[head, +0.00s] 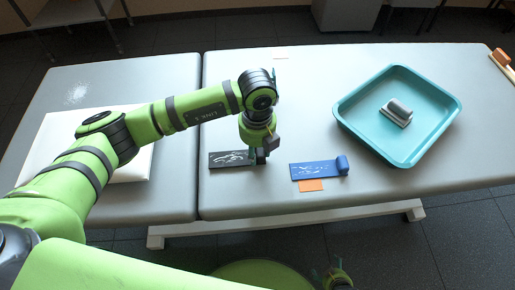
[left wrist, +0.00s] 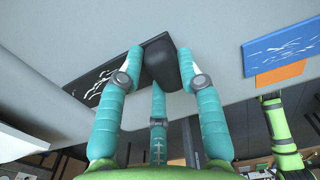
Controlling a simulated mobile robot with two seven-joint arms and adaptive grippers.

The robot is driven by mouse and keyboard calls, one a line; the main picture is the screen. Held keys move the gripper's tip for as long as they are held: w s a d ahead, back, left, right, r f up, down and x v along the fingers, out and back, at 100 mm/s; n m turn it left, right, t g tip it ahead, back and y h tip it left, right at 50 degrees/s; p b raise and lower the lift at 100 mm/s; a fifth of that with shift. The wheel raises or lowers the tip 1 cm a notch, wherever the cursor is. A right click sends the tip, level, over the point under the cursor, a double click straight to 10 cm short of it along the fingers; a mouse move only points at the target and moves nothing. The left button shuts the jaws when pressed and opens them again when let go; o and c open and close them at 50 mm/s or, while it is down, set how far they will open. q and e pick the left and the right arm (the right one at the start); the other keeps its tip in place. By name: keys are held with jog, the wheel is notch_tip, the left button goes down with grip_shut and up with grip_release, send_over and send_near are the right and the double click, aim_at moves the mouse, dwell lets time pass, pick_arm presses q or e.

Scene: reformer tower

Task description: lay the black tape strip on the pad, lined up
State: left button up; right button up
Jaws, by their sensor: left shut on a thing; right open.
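The black tape strip (head: 229,159) has white marks and lies flat, or nearly so, on the grey padded table. Its thick dark end piece shows in the left wrist view (left wrist: 162,62). My left gripper (head: 262,156) points down at the strip's right end and is shut on that end piece, with teal fingers on both sides of it in the left wrist view (left wrist: 164,72). My right gripper (head: 336,281) is low at the bottom edge, away from the table; its fingers are hardly visible. A white flat pad (head: 135,172) lies on the left table section, partly behind my left arm.
A blue strip (head: 312,170) with a thick blue end lies to the right, with an orange piece (head: 312,185) at its front edge. A teal tray (head: 352,132) holds a grey block (head: 398,112). A brush (head: 501,60) lies at the far right. The table behind the strips is mostly clear.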

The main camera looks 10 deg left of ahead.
pick_arm(q)
jog(key=shift+f, duration=0.25)
jog(key=o, duration=1.1)
notch_tip(320, 180, up, 12)
jog(key=shift+f, duration=0.1)
